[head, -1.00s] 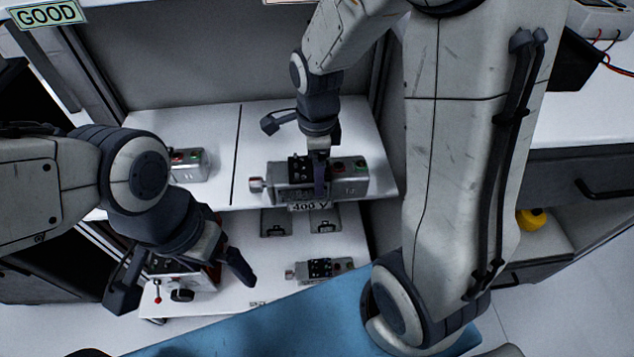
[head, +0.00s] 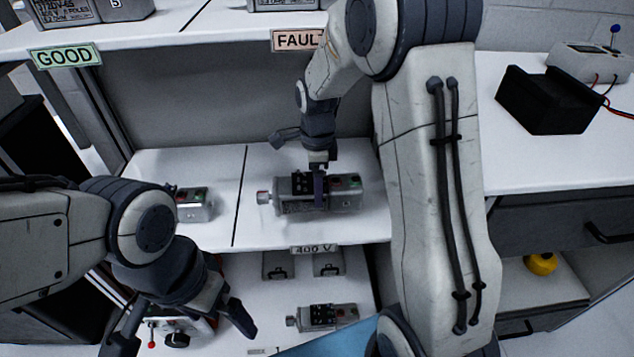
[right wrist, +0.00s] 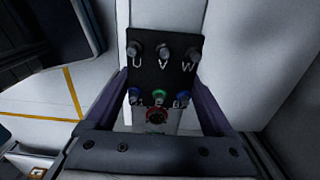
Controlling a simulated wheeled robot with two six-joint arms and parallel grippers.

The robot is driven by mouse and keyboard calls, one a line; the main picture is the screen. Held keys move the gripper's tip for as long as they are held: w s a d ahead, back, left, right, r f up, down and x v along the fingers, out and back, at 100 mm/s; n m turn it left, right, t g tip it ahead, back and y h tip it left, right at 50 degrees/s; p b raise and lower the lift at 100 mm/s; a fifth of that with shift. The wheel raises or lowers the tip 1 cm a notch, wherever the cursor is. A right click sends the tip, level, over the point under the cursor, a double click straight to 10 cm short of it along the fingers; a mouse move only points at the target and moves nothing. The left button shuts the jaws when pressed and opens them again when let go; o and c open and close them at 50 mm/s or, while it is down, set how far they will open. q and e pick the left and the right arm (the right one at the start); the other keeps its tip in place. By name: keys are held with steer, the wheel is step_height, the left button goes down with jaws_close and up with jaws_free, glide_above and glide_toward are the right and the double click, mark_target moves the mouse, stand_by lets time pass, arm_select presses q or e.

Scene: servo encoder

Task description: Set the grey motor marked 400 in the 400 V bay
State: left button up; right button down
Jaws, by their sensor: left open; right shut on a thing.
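A grey motor (head: 345,197) with a black terminal block and red and green terminals is in the middle shelf's right bay, behind the "400 V" label (head: 314,249). My right gripper (head: 318,190) comes down over it and is shut on it. I cannot tell whether the motor touches the shelf. The right wrist view shows the terminal block (right wrist: 163,70) marked U, V, W between the fingers. No 400 mark is readable on the motor. My left gripper (head: 178,328) is open and empty at the lower left, in front of the shelves.
A black line divides the middle shelf; another grey motor (head: 194,204) sits left of it. A further motor (head: 322,317) lies on the lower shelf. "GOOD" (head: 66,55) and "FAULT" (head: 298,40) labels mark the upper shelf. A black box (head: 548,99) stands on the right bench.

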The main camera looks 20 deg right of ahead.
step_height(320, 180, down, 4)
steer(key=shift+f+b, duration=0.1)
steer(key=shift+b, duration=0.65)
steer(key=shift+w+f, duration=0.25)
steer(key=shift+f, duration=0.05)
steer(key=shift+r, duration=0.1)
jaws_free()
steer(key=shift+s+f, duration=0.1)
steer(key=shift+f, duration=0.1)
steer(key=shift+r+p, duration=1.05)
steer(key=shift+r, duration=2.85)
steer(key=shift+f, duration=0.2)
